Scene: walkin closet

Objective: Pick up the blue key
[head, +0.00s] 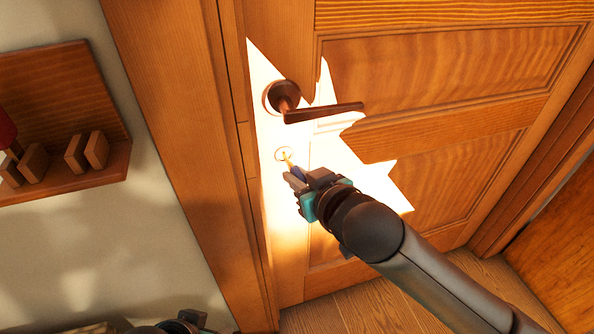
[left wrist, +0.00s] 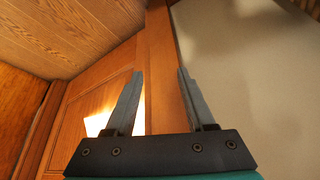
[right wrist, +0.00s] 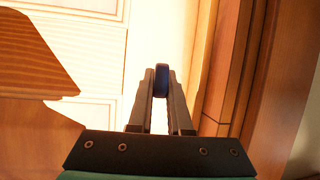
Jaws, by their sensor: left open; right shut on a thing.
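The blue key (head: 298,172) is held in my right gripper (head: 294,181), its gold shaft pointing up at the round keyhole plate (head: 281,153) on the door. The tip overlaps the plate; I cannot tell whether it is inserted. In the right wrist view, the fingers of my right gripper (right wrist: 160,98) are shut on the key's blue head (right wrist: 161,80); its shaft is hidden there. My left gripper (left wrist: 157,72) is open and empty in the left wrist view. Only a dark part of my left arm shows at the head view's bottom edge.
The wooden door (head: 440,70) has a dark lever handle (head: 322,112) just above the keyhole. The door frame (head: 190,130) stands left of it. A wall shelf (head: 60,180) with small wooden blocks and a red item is at far left. Bright sunlight washes out part of the door.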

